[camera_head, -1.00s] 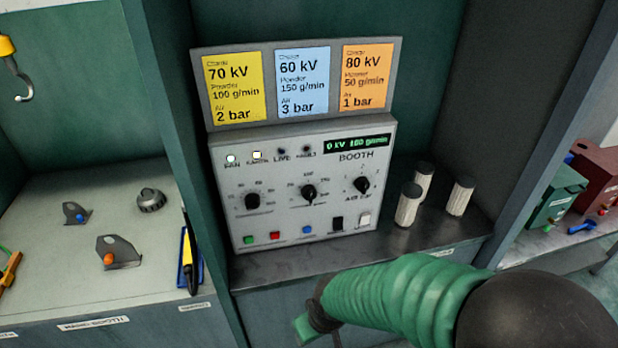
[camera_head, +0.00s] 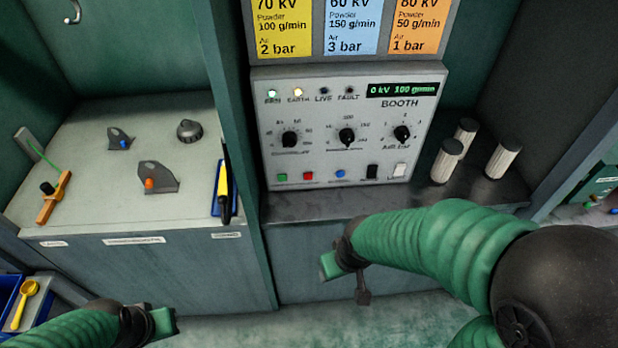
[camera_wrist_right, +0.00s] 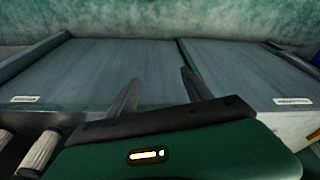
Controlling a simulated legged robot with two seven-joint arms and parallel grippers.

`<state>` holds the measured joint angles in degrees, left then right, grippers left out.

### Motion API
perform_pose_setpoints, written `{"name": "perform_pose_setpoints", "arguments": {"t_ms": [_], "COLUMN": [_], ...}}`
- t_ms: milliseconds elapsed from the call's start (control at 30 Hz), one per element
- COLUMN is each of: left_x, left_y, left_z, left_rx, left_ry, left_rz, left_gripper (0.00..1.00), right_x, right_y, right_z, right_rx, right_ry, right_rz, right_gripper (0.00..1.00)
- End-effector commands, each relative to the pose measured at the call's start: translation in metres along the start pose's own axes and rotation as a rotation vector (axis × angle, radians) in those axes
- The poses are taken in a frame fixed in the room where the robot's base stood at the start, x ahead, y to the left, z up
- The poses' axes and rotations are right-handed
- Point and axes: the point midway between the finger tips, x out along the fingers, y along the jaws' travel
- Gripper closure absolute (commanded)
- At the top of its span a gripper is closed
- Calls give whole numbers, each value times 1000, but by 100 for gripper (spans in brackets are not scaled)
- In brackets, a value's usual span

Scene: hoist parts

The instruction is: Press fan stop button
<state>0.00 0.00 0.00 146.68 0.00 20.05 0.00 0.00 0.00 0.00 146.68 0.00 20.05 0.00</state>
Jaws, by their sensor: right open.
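The grey booth control panel (camera_head: 355,140) stands in the green cabinet. Its lower row has a green button (camera_head: 282,177), a red button (camera_head: 308,176) and a blue button (camera_head: 340,173). No readable label marks which one is fan stop. The fan lamp (camera_head: 272,93) is lit at the upper left. My right gripper (camera_head: 362,285) is in front of and below the panel, apart from the buttons. In the right wrist view its two fingers (camera_wrist_right: 160,92) are spread with nothing between them. My left gripper (camera_head: 163,322) is low at the left; its fingers are not clear.
Three white cylinders (camera_head: 447,160) stand on the shelf right of the panel. The left bench (camera_head: 85,205) holds small brackets, a knob and a yellow-and-black tool (camera_head: 226,185). Cabinet side walls flank the panel. The shelf front before the buttons is clear.

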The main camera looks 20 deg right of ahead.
Motion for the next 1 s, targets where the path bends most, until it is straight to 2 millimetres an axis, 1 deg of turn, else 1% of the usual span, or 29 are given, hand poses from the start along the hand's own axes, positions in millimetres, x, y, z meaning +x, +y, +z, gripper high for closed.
{"name": "perform_pose_setpoints", "arguments": {"t_ms": [67, 500, 533, 1000], "left_x": [0, 0, 0, 0], "left_y": [0, 0, 0, 0], "left_z": [0, 0, 0, 0], "left_rx": [0, 0, 0, 0], "left_ry": [0, 0, 0, 0], "left_rz": [0, 0, 0, 0], "left_gripper": [100, 100, 100, 100], "right_x": [0, 0, 0, 0], "right_y": [0, 0, 0, 0], "right_z": [0, 0, 0, 0], "right_rx": [0, 0, 0, 0], "right_ry": [0, 0, 0, 0], "right_rz": [0, 0, 0, 0], "right_gripper": [41, 99, 100, 100]}}
